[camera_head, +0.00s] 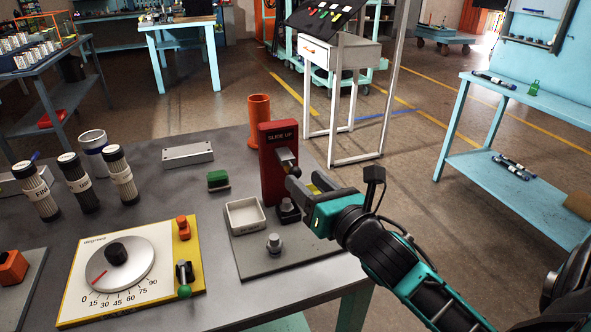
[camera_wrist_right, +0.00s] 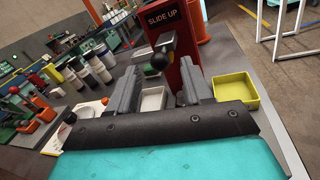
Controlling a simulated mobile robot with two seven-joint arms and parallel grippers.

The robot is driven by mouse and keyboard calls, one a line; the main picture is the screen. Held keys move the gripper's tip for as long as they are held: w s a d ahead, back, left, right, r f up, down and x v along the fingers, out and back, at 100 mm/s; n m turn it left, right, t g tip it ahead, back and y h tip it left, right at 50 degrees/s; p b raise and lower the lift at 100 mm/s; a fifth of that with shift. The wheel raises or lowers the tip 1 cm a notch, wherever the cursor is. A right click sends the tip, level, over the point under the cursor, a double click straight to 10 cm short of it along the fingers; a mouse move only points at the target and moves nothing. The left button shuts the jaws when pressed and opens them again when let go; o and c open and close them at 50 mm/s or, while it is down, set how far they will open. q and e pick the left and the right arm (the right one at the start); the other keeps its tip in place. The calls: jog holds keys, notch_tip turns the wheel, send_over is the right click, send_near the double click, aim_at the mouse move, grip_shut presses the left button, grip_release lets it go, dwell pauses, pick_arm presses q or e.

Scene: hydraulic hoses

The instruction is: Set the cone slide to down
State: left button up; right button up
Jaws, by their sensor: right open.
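The cone slide is a red upright post (camera_head: 279,188) with a "SLIDE UP" label, standing on a grey base plate (camera_head: 262,262). A dark lever with a round knob sticks out of its front; the knob (camera_wrist_right: 159,60) shows clearly in the right wrist view, high on the post below the label. My right gripper (camera_head: 291,183) is at the front right of the post. In the right wrist view its two fingers (camera_wrist_right: 158,82) are spread apart and empty, with the knob beyond the gap between them. Contact with the knob cannot be told. My left gripper is out of view.
A white tray (camera_head: 232,218) and a grey peg (camera_head: 273,243) are on the base plate. A yellow tray (camera_wrist_right: 236,88) lies right of the post. An orange cylinder (camera_head: 259,118) stands behind it. A dial panel (camera_head: 130,292) and several labelled cylinders (camera_head: 79,184) are at left.

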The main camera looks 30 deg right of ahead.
aim_at(299, 176)
jog(key=shift+w+d, duration=0.1)
jog(key=shift+w, duration=2.3)
jog(key=shift+c, duration=0.2)
grip_shut()
